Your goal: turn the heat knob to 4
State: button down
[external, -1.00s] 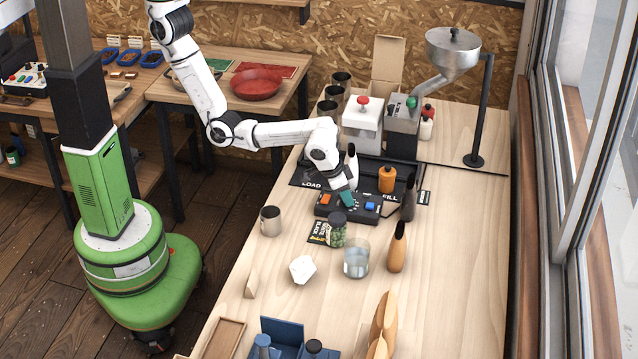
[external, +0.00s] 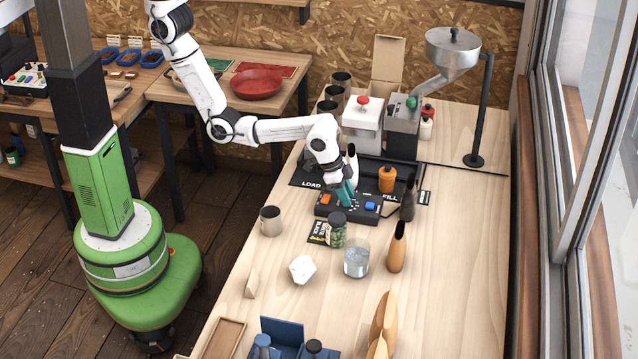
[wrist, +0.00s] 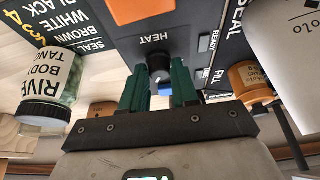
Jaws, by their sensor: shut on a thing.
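The heat knob (wrist: 159,74) is a small dark knob beside the word HEAT on the black control box (wrist: 122,40). In the external view the box (external: 328,211) lies on the bench, with an orange button (external: 325,199) and a blue button (external: 370,206). My gripper (external: 346,194) reaches down to the middle of the box and hides the knob there. In the wrist view the green fingers of my gripper (wrist: 160,78) stand on both sides of the knob, shut on it. I cannot read any dial number or pointer.
A jar of green beans (external: 337,232) and a printed card (external: 318,232) lie close in front of the box. An orange bottle (external: 387,180) and a dark scoop-like piece (external: 408,204) stand to its right. A glass of water (external: 356,262) and metal cup (external: 270,221) are nearby.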

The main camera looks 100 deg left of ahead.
jog(key=shift+r, duration=0.1)
jog(key=c, duration=0.9)
grip_release()
jog(key=b+v, duration=0.1)
jog(key=v, duration=0.9)
jog(key=shift+s+r, duration=0.2)
jog(key=shift+r, duration=0.05)
jog(key=s+a+f, duration=0.1)
jog(key=s+f, duration=0.2)
jog(key=s, duration=0.8)
jog(key=s+a+f, duration=0.1)
jog(key=s+f, duration=0.2)
jog(key=s, duration=0.7)
jog(key=s+d+f+g+b, duration=0.1)
jog(key=s+f+g+b, duration=0.2)
jog(key=s+f, duration=0.7)
jog(key=shift+s+d+m+b, duration=0.35)
jog(key=shift+s+m+b, duration=0.05)
jog(key=shift+s+b, duration=0.4)
